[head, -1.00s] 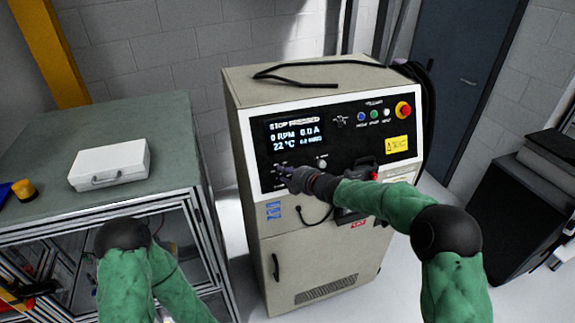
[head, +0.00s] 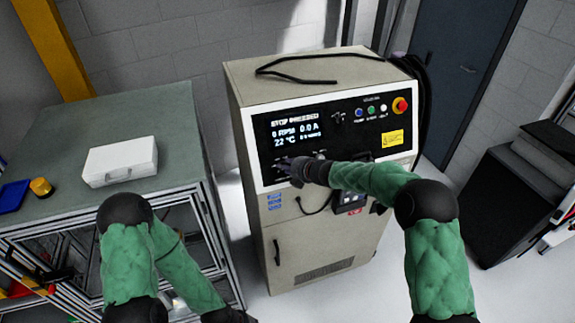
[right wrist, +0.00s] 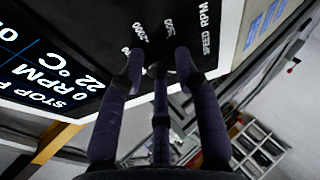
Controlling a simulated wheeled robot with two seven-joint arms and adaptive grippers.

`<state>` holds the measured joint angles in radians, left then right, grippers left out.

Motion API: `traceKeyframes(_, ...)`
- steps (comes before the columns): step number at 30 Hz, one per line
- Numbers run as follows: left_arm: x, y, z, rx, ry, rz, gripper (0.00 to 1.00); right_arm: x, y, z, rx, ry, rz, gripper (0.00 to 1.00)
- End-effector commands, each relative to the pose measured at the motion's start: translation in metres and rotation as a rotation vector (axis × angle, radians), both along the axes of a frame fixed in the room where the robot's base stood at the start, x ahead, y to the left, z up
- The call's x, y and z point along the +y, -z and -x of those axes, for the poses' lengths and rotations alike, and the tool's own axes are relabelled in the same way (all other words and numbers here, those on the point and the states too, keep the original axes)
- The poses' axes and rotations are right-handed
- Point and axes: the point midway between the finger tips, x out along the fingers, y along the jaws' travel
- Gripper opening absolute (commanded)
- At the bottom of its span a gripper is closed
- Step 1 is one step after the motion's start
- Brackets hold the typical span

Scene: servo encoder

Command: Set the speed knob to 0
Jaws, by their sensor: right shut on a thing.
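The control cabinet's black panel (head: 347,121) shows a lit display (head: 296,133) reading "STOP PRESSED", 0 RPM, 0.0 A and 22 °C. My right gripper (head: 283,164) is at the panel's lower left, below the display. In the right wrist view its dark fingers (right wrist: 160,75) are shut around the speed knob (right wrist: 158,69), beside the "SPEED RPM" label (right wrist: 206,30). The fingers hide most of the knob, and its pointer cannot be read. Scale numbers show next to the fingertips. My left arm is low at the left; its gripper is out of view.
A red emergency stop button (head: 401,106) and several small buttons sit at the panel's upper right. A black cable (head: 300,75) lies on the cabinet top. A workbench (head: 60,219) with a white case (head: 120,161) stands at the left. A dark cabinet (head: 510,205) stands at the right.

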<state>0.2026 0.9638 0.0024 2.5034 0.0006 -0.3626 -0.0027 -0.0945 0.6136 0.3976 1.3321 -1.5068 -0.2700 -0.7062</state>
Motion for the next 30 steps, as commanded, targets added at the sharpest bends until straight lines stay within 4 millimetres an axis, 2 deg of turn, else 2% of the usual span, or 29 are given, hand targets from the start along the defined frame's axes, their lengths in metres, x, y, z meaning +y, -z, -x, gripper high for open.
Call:
traceKeyframes(11,0.0,0.0,0.0,0.0,0.0,0.0,0.4,0.002,0.004,0.002,0.003,-0.006,0.006,0.0)
traceKeyframes(12,0.0,0.0,0.0,0.0,0.0,0.0,0.4,0.002,0.004,0.002,0.004,-0.006,0.006,0.39)
traceKeyframes(14,0.0,0.0,0.0,0.0,0.0,0.0,0.4,0.002,0.004,0.002,0.005,-0.006,0.005,0.55)
traceKeyframes(25,0.0,0.0,0.0,0.0,0.0,0.0,0.4,0.0,0.001,0.002,0.001,-0.002,0.004,0.55)
traceKeyframes(30,0.0,0.0,0.0,0.0,0.0,0.0,0.4,-0.008,-0.007,0.009,0.0,-0.001,0.003,0.55)
